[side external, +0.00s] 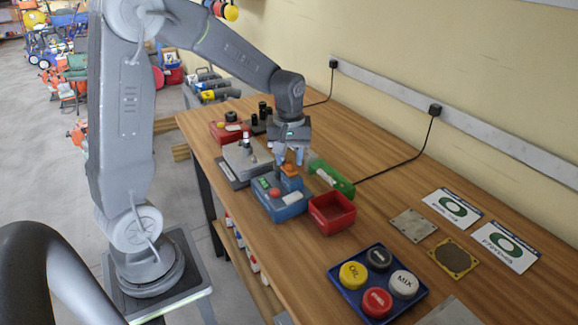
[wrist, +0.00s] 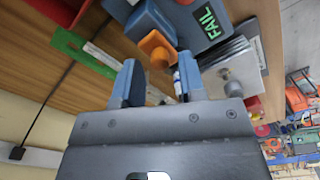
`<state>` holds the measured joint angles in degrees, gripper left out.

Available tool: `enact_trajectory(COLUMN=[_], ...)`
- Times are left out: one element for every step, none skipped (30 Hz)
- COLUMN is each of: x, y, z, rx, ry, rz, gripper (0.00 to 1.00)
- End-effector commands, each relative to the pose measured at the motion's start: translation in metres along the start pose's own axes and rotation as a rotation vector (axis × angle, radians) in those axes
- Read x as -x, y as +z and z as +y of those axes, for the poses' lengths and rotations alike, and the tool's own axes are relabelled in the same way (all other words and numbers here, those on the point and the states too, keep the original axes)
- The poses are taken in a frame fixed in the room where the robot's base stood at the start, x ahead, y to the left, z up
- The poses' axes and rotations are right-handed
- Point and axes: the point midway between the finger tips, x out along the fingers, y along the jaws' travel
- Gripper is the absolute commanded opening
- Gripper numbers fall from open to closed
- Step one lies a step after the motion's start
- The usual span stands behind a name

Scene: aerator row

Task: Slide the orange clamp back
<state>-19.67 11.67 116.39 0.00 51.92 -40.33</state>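The orange clamp (side external: 291,169) sits on top of a blue block on the blue tester box (side external: 282,205). In the wrist view the clamp (wrist: 157,46) shows between and just beyond my fingertips, beside the box's green "FAIL" display (wrist: 208,20). My gripper (side external: 289,160) is over the clamp, pointing down, with its fingers apart. In the wrist view my gripper (wrist: 157,64) is also open, one finger on each side of the clamp's line. I cannot tell whether either finger touches it. The box has a red button (side external: 274,192).
A red bin (side external: 345,222) stands right of the box and a green tool (side external: 331,179) lies just behind. A grey metal fixture (side external: 243,162) is to the left. A blue tray (side external: 338,279) of labelled caps is at front right. Bare table lies between bin and tray.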

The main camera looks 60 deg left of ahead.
Motion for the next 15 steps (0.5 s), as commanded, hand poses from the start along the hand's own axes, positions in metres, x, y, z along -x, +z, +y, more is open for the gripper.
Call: enact_trajectory(x=[-0.002,-0.002,-0.003,-0.004,-0.005,-0.006,-0.006,-0.007,-0.008,-0.009,-0.009,-0.010,-0.011,-0.012,-0.013], y=[0.000,0.000,0.000,0.000,0.000,0.000,0.000,0.000,0.000,0.000,0.000,0.000,0.000,0.000,0.000], z=[0.000,0.000,0.000,0.000,0.000,0.000,0.000,0.000,0.000,0.000,0.000,0.000,0.000,0.000,0.000], rx=[0.000,0.000,0.000,0.000,0.000,0.000,0.000,0.000,0.000,0.000,0.000,0.000,0.000,0.000,0.000], ry=[-0.001,-0.001,-0.001,-0.001,-0.001,-0.001,-0.001,-0.001,-0.001,-0.001,-0.001,-0.001,-0.001,-0.001,-0.001], rz=[-0.001,-0.001,-0.001,-0.001,-0.001,-0.002,-0.002,-0.002,-0.001,-0.001,-0.001,-0.001,-0.001,-0.001,-0.001], gripper=[0.37,0.37,0.37,0.37,0.37,0.37,0.37,0.37,0.37,0.37,0.37,0.37,0.37,0.37,0.37])
